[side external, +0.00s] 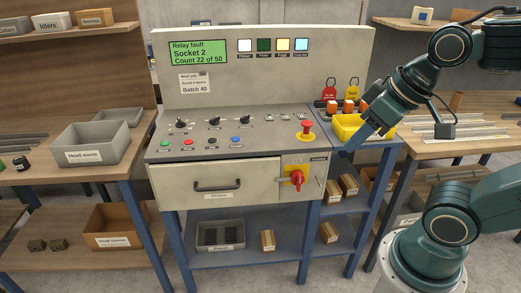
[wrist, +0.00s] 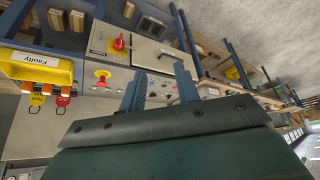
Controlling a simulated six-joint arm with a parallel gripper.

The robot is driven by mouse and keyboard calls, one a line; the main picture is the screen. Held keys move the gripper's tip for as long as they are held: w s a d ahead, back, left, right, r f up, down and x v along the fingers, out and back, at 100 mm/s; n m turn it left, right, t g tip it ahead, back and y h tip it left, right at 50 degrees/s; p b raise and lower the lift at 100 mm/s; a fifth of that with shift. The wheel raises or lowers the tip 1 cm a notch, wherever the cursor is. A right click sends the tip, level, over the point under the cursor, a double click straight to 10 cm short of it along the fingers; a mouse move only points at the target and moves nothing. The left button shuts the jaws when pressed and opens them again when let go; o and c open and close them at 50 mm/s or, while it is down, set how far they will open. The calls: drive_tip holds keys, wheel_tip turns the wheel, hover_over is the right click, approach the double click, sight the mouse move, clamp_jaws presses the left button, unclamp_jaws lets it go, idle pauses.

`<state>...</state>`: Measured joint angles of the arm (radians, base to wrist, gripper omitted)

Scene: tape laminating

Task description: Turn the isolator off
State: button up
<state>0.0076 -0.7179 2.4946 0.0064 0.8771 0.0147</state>
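The isolator (side external: 296,178) is a red rotary handle on a yellow plate, set in the small panel right of the drawer on the cabinet front. It also shows in the wrist view (wrist: 119,43), upper left of my fingers. The pictures are too small to read its marks or tell its setting. My gripper (side external: 352,148) is above and to the right of the isolator, near the yellow bin, and apart from the handle. In the wrist view my gripper (wrist: 161,72) has its two blue fingers spread, with nothing between them.
A red emergency stop (side external: 306,128) on a yellow base sits on the desk above the isolator. The yellow bin (side external: 350,127), orange-topped sockets and hanging tags stand at the right. The drawer (side external: 217,184) is shut. The space in front of the isolator looks clear.

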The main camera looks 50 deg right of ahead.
drive_tip(key=shift+s+a, duration=0.15)
drive_tip(key=shift+s, duration=0.25)
drive_tip(key=shift+w, duration=0.1)
clamp_jaws()
drive_tip(key=w+d+f+m+h, duration=0.3)
drive_tip(key=w+d+f+m, duration=0.1)
drive_tip(key=w+f, duration=0.6)
drive_tip(key=w+d+f+m+h, duration=0.3)
drive_tip(key=w+d+f, duration=0.3)
drive_tip(key=w+f, duration=0.4)
drive_tip(key=shift+w+d+f+m+t, duration=0.25)
drive_tip(key=shift+d+m+t, duration=0.15)
drive_tip(key=shift+m, duration=0.4)
